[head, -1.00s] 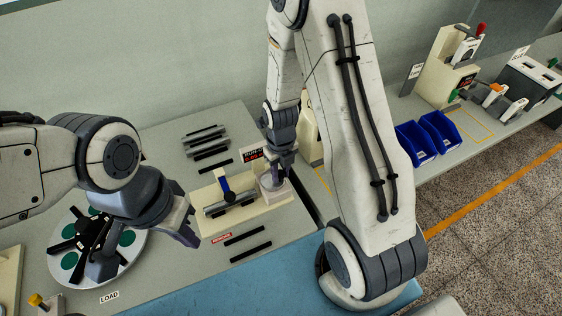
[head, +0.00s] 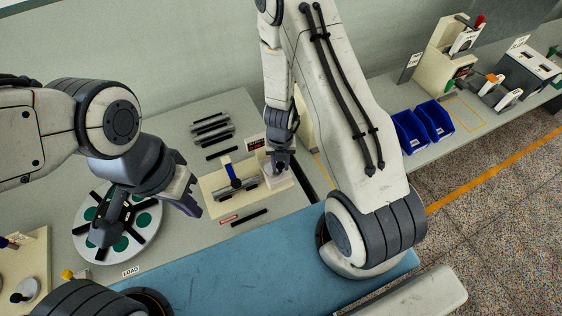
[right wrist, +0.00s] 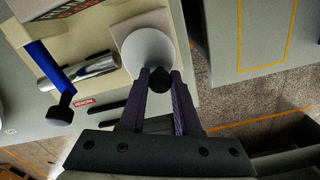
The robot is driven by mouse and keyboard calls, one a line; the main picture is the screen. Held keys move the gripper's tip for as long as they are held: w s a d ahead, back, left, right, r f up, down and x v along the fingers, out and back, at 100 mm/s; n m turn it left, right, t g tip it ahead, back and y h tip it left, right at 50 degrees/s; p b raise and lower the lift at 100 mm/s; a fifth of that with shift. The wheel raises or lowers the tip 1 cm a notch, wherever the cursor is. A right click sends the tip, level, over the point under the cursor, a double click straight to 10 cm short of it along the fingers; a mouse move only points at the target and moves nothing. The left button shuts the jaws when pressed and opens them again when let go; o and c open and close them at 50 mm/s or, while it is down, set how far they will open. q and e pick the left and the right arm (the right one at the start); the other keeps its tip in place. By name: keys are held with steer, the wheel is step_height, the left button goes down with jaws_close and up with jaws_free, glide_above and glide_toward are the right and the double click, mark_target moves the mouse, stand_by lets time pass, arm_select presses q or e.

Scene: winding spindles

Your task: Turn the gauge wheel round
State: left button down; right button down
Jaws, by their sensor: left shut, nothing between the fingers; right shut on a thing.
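The gauge wheel (right wrist: 148,48) is a pale round disc with a black knob (right wrist: 159,80), on a cream base at the right end of the bench fixture. My right gripper (right wrist: 158,76) is shut on the knob near the disc's edge. In the head view my right gripper (head: 281,163) points down over the wheel and hides part of it. My left gripper (head: 188,205) is shut and empty, in the air between the round plate and the fixture. A small dark display (head: 256,142) stands behind the wheel; its reading is too small to tell.
The fixture (head: 212,205) carries a blue lever (head: 229,168) and a metal cylinder (right wrist: 85,69) left of the wheel. A round plate with green spots (head: 142,220) lies below my left arm. Several dark bars lie behind the fixture. Blue bins (head: 412,132) stand right.

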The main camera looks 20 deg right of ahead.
steer(key=m, duration=0.3)
steer(key=shift+a, duration=0.3)
steer(key=shift+a+m, duration=0.2)
steer(key=shift+m, duration=0.75)
steer(key=shift+a+m, duration=0.15)
steer(key=shift+m, duration=0.8)
steer(key=c, duration=0.6)
jaws_free()
